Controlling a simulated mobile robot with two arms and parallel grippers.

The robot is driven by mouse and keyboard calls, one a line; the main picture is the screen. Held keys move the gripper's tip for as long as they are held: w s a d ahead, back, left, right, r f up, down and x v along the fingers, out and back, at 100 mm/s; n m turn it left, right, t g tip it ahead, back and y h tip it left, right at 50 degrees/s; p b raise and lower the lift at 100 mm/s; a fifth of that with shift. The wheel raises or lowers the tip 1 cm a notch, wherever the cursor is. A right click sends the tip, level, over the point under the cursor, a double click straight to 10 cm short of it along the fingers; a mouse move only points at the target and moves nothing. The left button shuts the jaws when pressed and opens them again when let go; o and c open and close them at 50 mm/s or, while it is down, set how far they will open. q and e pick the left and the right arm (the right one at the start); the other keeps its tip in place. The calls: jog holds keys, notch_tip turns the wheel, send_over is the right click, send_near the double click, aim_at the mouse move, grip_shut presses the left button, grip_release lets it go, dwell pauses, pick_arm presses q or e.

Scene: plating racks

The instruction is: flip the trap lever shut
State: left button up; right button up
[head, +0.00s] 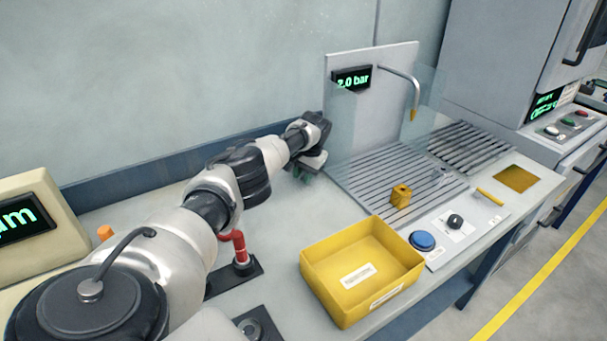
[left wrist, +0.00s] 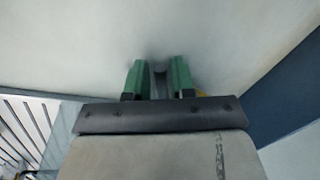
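My left gripper (head: 304,174) reaches to the back of the bench, just left of the slatted rack area; its green fingers point down. In the left wrist view the two green fingers (left wrist: 158,80) stand apart, with a blurred grey strip between them that I cannot identify. A bit of yellow shows behind the right finger. No part is labelled as the trap lever. A red-handled lever (head: 239,247) on a black base stands beside my left arm, and a yellow handle (head: 489,196) lies on the panel at the right. My right gripper is not in view.
A yellow bin (head: 342,309) stands at the front edge. Behind it are a blue button (head: 422,241), a black knob (head: 455,221) and a small brass block (head: 401,196) on the slatted grid (head: 362,182). A clear screen and bent spout (head: 399,75) rise at the back.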

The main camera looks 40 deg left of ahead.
pick_arm(q)
grip_shut()
jog(key=shift+s+a+m, duration=0.1)
jog(key=shift+a+m, duration=0.45)
jog(key=shift+m, duration=0.65)
jog(key=shift+a+m+t+b, duration=0.15)
jog(key=shift+a+m+t, duration=0.2)
jog(key=shift+m, duration=0.55)
jog(key=shift+a+m+t+b, duration=0.15)
jog(key=shift+a+m, duration=0.3)
jog(key=shift+m, duration=0.45)
jog(key=shift+o, duration=1.9)
grip_release()
